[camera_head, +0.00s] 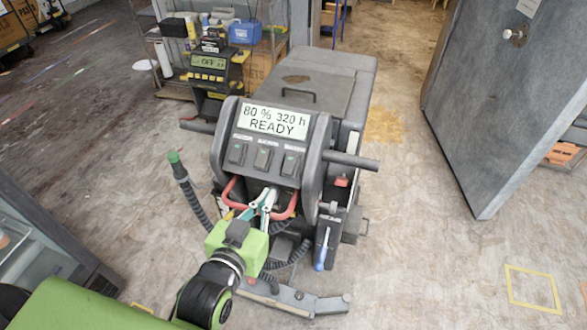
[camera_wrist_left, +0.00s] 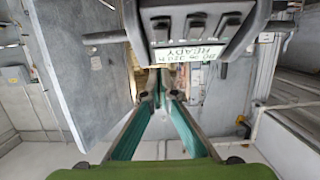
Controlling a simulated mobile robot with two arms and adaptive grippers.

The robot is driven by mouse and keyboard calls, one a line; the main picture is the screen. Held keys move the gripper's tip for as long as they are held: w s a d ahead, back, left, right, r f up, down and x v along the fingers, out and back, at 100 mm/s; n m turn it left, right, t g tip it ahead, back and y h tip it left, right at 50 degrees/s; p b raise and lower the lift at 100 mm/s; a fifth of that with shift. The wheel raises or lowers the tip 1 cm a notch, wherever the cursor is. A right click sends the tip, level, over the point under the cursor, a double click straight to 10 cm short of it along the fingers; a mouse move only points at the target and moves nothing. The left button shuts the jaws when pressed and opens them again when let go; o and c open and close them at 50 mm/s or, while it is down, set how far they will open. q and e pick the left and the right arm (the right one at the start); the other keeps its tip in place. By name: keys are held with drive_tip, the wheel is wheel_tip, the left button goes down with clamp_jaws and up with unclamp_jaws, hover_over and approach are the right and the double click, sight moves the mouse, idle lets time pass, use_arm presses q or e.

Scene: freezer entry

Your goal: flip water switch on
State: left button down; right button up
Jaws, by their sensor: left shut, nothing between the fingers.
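A dark grey floor scrubber (camera_head: 318,140) stands in front of me. Its panel carries a lit display (camera_head: 273,121) reading "80 % 320 h READY". Below it sit a left rocker switch (camera_head: 237,154), a middle rocker switch (camera_head: 263,159) and a right rocker switch (camera_head: 290,164). Their small labels are too blurred to read, so I cannot tell which is water. The panel shows upside down in the left wrist view (camera_wrist_left: 196,50). My left gripper (camera_head: 268,194) is shut and empty, its fingertips below the switches at the red handle (camera_head: 230,192). My right gripper is not in view.
A black handlebar (camera_head: 352,161) sticks out on the machine's right. A hose with a green tip (camera_head: 176,165) stands at its left. A charger reading "OFF" (camera_head: 208,64) stands behind. A large grey door (camera_head: 490,110) is at right. The floor front right is clear.

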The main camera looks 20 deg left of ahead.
use_arm(q)
drive_tip(key=p, duration=0.3)
approach(288, 168)
drive_tip(key=w+r, duration=0.2)
drive_tip(key=w, duration=0.2)
drive_tip(key=shift+w+d+f+p, duration=0.15)
drive_tip(key=shift+w+f, duration=0.15)
drive_tip(key=shift+f, duration=0.25)
drive_tip(key=shift+w+f+p, duration=0.15)
drive_tip(key=shift+w+f, duration=0.15)
drive_tip(key=shift+f, duration=0.25)
drive_tip(key=shift+w+d+f+p, duration=0.15)
drive_tip(key=shift+w+f, duration=0.15)
drive_tip(key=shift+f, duration=0.2)
drive_tip(key=shift+a, duration=0.1)
